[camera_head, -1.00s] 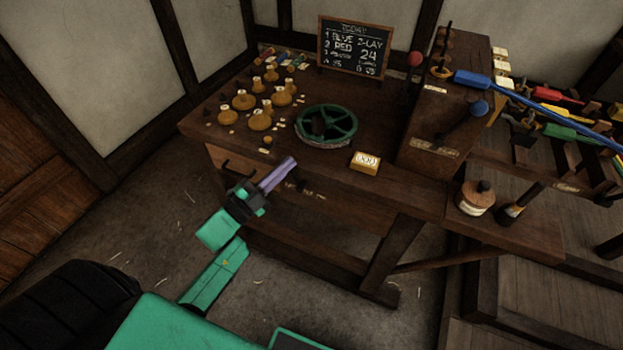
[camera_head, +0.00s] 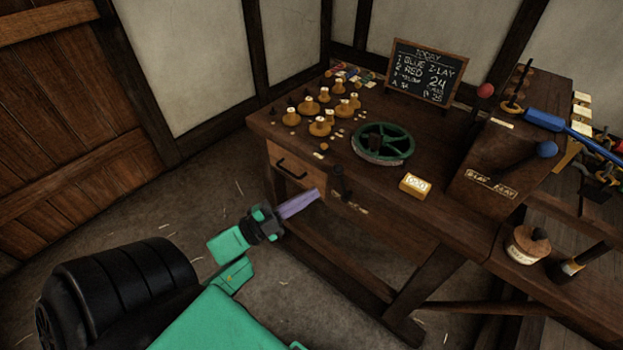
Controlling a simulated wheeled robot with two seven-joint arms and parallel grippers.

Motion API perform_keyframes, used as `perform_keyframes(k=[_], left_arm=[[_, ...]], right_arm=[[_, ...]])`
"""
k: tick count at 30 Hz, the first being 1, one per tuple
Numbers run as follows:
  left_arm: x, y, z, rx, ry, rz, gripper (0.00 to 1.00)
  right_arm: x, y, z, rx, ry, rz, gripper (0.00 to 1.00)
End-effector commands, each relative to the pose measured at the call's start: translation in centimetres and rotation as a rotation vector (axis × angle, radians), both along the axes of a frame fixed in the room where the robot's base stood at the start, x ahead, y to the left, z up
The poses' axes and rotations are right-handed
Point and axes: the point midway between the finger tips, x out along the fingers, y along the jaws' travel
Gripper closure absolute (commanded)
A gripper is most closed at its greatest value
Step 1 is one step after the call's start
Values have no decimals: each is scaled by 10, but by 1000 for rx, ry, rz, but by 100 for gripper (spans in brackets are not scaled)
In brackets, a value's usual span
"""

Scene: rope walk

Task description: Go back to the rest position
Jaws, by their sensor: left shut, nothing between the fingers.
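My left gripper (camera_head: 300,204) has a dark body and pale purple fingers. It is shut and empty, in front of the workbench's drawer front and below the bench top. My left arm (camera_head: 232,245) is green and comes up from the bottom of the picture. The workbench (camera_head: 300,155) is dark wood and fills the middle and right. My right gripper is not in the picture.
On the bench stand a green handwheel (camera_head: 383,143), several brass-coloured weights (camera_head: 308,104), a yellow counter block (camera_head: 414,185) and a chalkboard (camera_head: 427,72). A lever box (camera_head: 490,165) stands right. A wooden door (camera_head: 75,120) is at the left. The floor (camera_head: 190,215) before it is clear.

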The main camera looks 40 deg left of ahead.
Motion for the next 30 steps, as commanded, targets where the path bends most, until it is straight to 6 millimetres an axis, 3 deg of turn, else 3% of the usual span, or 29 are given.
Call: perform_keyframes(k=[9, 11, 13, 14, 17, 18, 20, 21, 24, 27, 30], left_arm=[[1, 0, -1, -1, 4, 2, 100], [2, 3, -9, -11, 33, 17, 100], [7, 12, -34, -43, 120, 64, 100], [9, 17, -51, -63, 177, 93, 100], [6, 35, -132, -150, 443, 220, 100], [-2, 39, -169, -189, 564, 275, 100], [-21, 42, -223, -239, 747, 353, 100], [-38, 41, -257, -270, 867, 404, 100], [-94, 31, -333, -325, 1168, 526, 100], [-166, 14, -389, -353, 1460, 644, 100], [-231, 0, -418, -347, 1688, 743, 100]], right_arm=[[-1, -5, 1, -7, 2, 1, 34], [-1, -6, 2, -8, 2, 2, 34], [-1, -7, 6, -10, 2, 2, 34], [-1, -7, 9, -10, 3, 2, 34], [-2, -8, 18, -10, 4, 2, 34], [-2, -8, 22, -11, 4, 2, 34], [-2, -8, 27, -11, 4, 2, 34], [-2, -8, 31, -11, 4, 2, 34], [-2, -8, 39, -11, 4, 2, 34], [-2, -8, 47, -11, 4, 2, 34], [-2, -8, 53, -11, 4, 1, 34]])
